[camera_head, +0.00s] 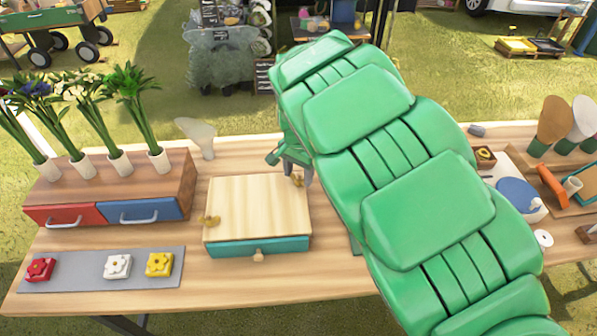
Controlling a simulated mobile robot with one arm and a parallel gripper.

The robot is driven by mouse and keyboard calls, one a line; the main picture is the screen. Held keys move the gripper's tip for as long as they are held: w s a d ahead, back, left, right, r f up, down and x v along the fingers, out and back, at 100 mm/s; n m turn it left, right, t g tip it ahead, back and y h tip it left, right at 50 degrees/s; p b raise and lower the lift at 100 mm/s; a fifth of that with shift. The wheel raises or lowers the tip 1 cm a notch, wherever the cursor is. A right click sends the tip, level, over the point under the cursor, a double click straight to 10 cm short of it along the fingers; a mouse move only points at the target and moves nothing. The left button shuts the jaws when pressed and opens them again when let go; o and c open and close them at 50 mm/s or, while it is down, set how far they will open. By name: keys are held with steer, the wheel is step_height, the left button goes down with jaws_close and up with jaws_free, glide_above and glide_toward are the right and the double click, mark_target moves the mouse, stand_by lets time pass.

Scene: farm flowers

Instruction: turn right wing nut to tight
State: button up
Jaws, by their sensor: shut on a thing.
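A flower press (258,205) with a pale wooden top plate and a teal front with a small knob stands on the table. Its left wing nut (210,221), brass-coloured, sits at the plate's left edge. The right wing nut (297,181) is at the plate's right edge, partly hidden by my fingers. My gripper (299,174) comes down from above and is shut on the right wing nut. How tight the nut is cannot be told from this view. My large green arm covers the area right of the press.
A wooden unit with a red drawer (66,215) and a blue drawer (142,211) holds flower vases at left. A grey mat (72,264) in front carries red, white and yellow flower blocks. A translucent scoop (196,131) stands behind. A blue disc (518,194) and tools crowd the right.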

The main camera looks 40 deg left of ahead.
steer(key=m, duration=0.4)
steer(key=shift+r+m, duration=0.1)
steer(key=shift+m, duration=0.2)
steer(key=m, duration=0.4)
steer(key=shift+m, duration=0.3)
steer(key=o, duration=1.1)
steer(key=shift+c, duration=0.2)
steer(key=shift+r, duration=3.85)
